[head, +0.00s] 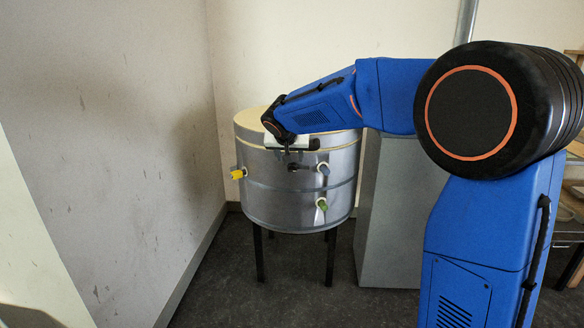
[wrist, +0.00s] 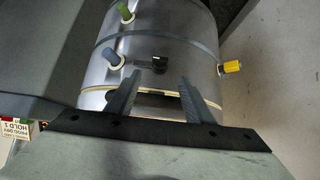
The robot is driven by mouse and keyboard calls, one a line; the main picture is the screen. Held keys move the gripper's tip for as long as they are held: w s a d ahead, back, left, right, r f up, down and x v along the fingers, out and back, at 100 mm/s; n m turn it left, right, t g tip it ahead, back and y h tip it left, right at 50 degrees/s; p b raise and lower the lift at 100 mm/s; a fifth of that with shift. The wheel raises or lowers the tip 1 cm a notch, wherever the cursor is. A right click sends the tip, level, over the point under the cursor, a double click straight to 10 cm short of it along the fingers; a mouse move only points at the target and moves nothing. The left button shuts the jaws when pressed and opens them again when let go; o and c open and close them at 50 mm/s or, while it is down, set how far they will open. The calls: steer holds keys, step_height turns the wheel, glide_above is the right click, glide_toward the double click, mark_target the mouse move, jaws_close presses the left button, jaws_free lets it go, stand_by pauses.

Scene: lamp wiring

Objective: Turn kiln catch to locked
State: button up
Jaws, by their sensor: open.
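The kiln (head: 262,205) is a round silver drum on dark legs, with a pale lid. Its catch is most likely the small black lever (head: 300,167) on the front wall, just under the rim, which looks roughly horizontal. The lever (wrist: 148,63) also shows in the wrist view. My gripper (head: 289,151) is above the lever, close to the rim, and partly hides the rim in the head view. In the wrist view my gripper (wrist: 159,78) has its two ribbed fingers apart and nothing between them; the lever lies just beyond the fingertips, apparently untouched.
A yellow plug (head: 238,174), a blue-grey plug (head: 323,169) and a green plug (head: 321,204) stick out of the kiln wall around the lever. A grey cabinet (head: 390,220) stands close at the right. A wall (head: 120,130) is at the left.

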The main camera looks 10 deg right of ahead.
mark_target(292, 169)
steer(key=x, duration=1)
steer(key=c, duration=1.1)
